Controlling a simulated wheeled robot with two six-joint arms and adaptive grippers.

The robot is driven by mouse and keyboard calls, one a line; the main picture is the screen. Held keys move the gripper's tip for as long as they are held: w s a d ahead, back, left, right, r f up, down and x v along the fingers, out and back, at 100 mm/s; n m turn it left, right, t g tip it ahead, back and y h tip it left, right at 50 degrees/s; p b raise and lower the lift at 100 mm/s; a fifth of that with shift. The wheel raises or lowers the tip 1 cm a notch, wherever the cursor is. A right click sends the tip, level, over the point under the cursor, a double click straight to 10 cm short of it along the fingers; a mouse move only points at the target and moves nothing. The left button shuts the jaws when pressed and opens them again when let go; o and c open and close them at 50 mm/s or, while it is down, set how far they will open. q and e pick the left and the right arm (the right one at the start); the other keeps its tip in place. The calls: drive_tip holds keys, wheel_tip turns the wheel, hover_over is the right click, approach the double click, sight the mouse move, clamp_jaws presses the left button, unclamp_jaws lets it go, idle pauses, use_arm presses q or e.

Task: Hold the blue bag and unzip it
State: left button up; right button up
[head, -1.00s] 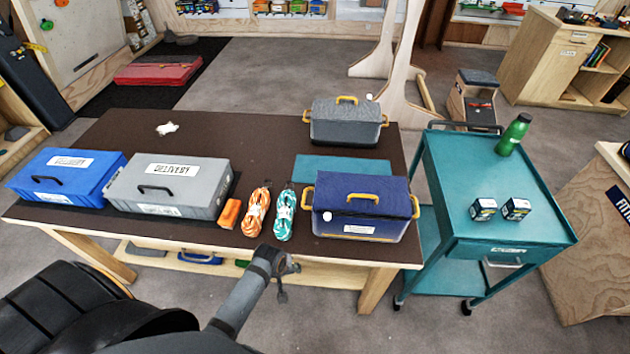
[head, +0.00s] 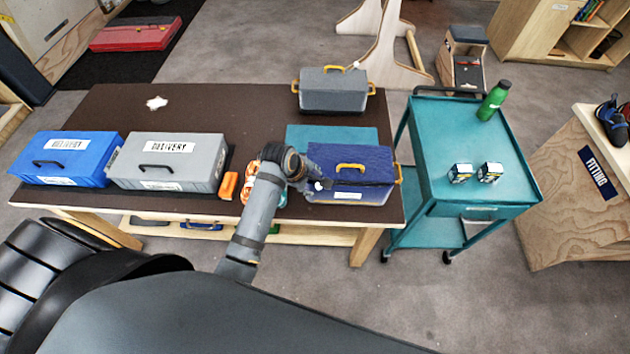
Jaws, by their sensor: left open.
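The blue bag (head: 350,162) stands on the brown table at its front right, with a yellow top handle and yellow end handles. A dark zip line runs along its front, with a white tag below. My left gripper (head: 318,186) is open at the bag's front left corner, beside a small white dot that may be the zip pull. I cannot tell whether the fingers touch the bag. My arm hides the bag's left end handle. My right gripper is out of view.
A grey bag (head: 333,92) with yellow handles stands behind, and a teal mat (head: 310,134) lies between. My arm partly hides the rope coils (head: 250,187). Grey (head: 200,180) and blue (head: 55,178) delivery boxes stand left. A teal cart (head: 440,140) stands right.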

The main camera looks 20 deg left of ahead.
sight(317, 185)
use_arm(q)
drive_tip(key=shift+p+x, duration=0.35)
drive_tip(key=shift+x, duration=2.35)
drive_tip(key=shift+c, duration=0.2)
drive_tip(key=shift+s, duration=0.1)
clamp_jaws()
drive_tip(key=shift+o, duration=0.2)
unclamp_jaws()
drive_tip(key=shift+r, duration=0.15)
drive_tip(key=v, duration=1.1)
drive_tip(key=shift+r, duration=0.35)
drive_tip(key=shift+s+a, duration=0.1)
